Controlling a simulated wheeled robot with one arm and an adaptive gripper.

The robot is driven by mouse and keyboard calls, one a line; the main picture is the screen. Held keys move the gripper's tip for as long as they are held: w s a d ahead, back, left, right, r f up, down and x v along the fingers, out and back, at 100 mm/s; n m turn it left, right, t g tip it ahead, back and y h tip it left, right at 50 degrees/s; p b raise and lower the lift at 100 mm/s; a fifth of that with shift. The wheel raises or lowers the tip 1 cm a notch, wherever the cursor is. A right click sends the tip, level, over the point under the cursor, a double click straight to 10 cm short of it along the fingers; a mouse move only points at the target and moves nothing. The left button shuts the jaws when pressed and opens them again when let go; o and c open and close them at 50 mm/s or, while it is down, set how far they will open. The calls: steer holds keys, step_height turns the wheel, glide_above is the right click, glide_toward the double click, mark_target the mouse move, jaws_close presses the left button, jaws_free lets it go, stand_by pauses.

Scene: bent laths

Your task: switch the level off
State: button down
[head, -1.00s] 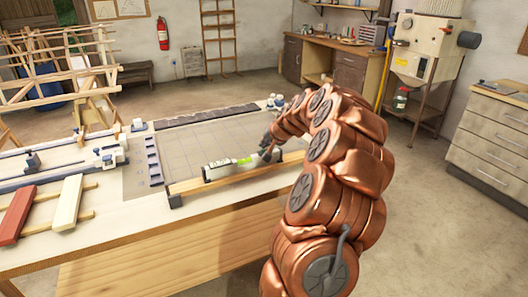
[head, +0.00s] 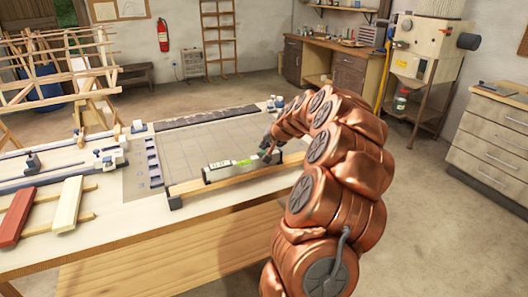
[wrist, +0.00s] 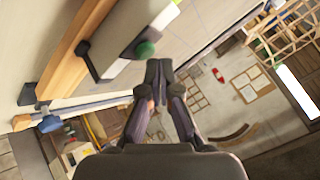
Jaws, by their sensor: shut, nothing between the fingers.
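The level (head: 232,170) is a grey-white bar with a yellow-green patch on its face. It lies along a wooden lath (head: 236,184) on the workbench. In the wrist view the level (wrist: 122,32) fills the upper left, with a round green button (wrist: 145,49) on its end nearest my fingers. My gripper (wrist: 158,66) is shut and empty, its fingertips just beside and below that button in the picture. I cannot tell whether they touch it. In the head view my gripper (head: 266,153) is at the level's right end, partly hidden by my arm.
The workbench (head: 130,218) carries a gridded board (head: 200,142) behind the level. Red (head: 16,214) and cream (head: 67,204) strips lie at the left front. A dark block (head: 175,202) holds the lath's left end. The floor right of the bench is clear.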

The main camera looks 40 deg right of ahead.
steer(key=shift+f+b, duration=0.45)
steer(key=shift+r, duration=0.15)
stand_by(0.4)
steer(key=shift+r, duration=0.3)
steer(key=shift+r, duration=0.1)
steer(key=shift+r+p, duration=0.7)
steer(key=shift+r, duration=2.25)
